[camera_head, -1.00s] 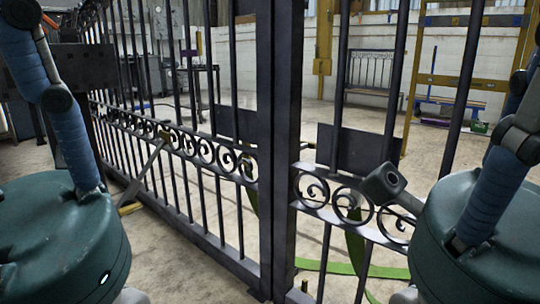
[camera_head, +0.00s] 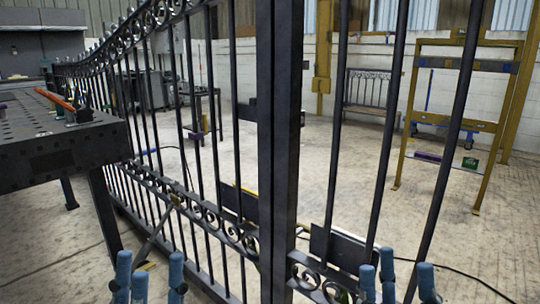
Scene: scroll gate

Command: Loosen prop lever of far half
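The dark scroll gate has a far half (camera_head: 205,150) running away to the left and a near half (camera_head: 385,140) on the right, meeting at thick posts in the middle. My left gripper (camera_head: 149,270) shows only blue fingertips at the bottom edge, spread apart and empty, in front of the lever's foot in the picture. My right gripper (camera_head: 397,272) shows spread blue fingertips in front of the near half, with nothing visible between them.
A dark workbench (camera_head: 60,150) with an orange-red bar stands at the left, close to the far half. Yellow frames (camera_head: 490,125) and a small railing (camera_head: 368,90) stand behind the gate. The concrete floor between is mostly clear. A black cable lies on it at the right.

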